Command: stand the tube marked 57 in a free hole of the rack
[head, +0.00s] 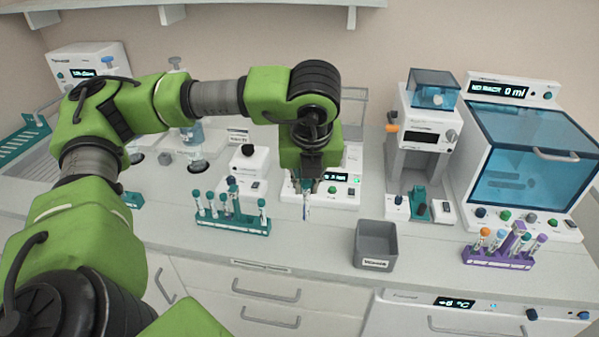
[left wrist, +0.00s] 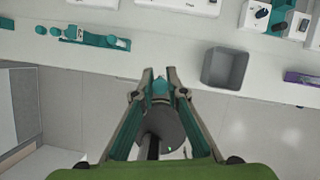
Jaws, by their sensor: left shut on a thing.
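My left gripper (head: 306,184) points down above the counter, right of the teal rack. It is shut on a tube (head: 306,207) that hangs below the fingers, roughly upright. In the left wrist view the tube's teal cap (left wrist: 160,86) sits between the fingertips (left wrist: 159,76). The number on the held tube is too small to read. The teal rack (head: 233,225) stands on the counter with several teal-capped tubes in it; it also shows in the left wrist view (left wrist: 94,41). Its free holes are hard to make out. My right gripper is out of view.
A grey open bin (head: 376,246) stands right of the held tube. A purple rack (head: 497,259) with several tubes is farther right. Machines line the back, including one with a blue window (head: 525,150). The counter between teal rack and bin is clear.

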